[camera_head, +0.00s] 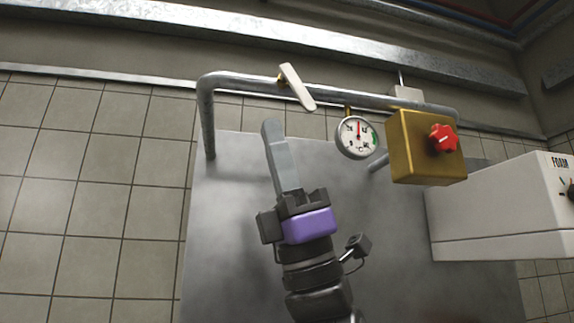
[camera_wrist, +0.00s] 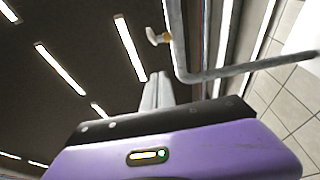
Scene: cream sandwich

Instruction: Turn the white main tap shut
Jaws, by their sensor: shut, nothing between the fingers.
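The white main tap (camera_head: 297,86) is a lever handle on the grey metal pipe (camera_head: 240,84) in the head view. It stands at a slant across the pipe, its lower end toward the right. In the wrist view the tap (camera_wrist: 158,37) shows small, with a brass part, beside the pipe (camera_wrist: 182,60). My gripper (camera_head: 268,126) is shut and empty. Its fingertips are below and to the left of the tap in the head view, apart from it. In the wrist view the fingers (camera_wrist: 155,80) point up toward the pipe, left of its bend.
Right of the tap are a round gauge (camera_head: 356,138) and a brass box (camera_head: 412,150) with a red knob (camera_head: 444,138). A white machine marked FOAM (camera_head: 500,210) stands at the right. A metal panel (camera_head: 225,250) lies behind my arm; tiles fill the left.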

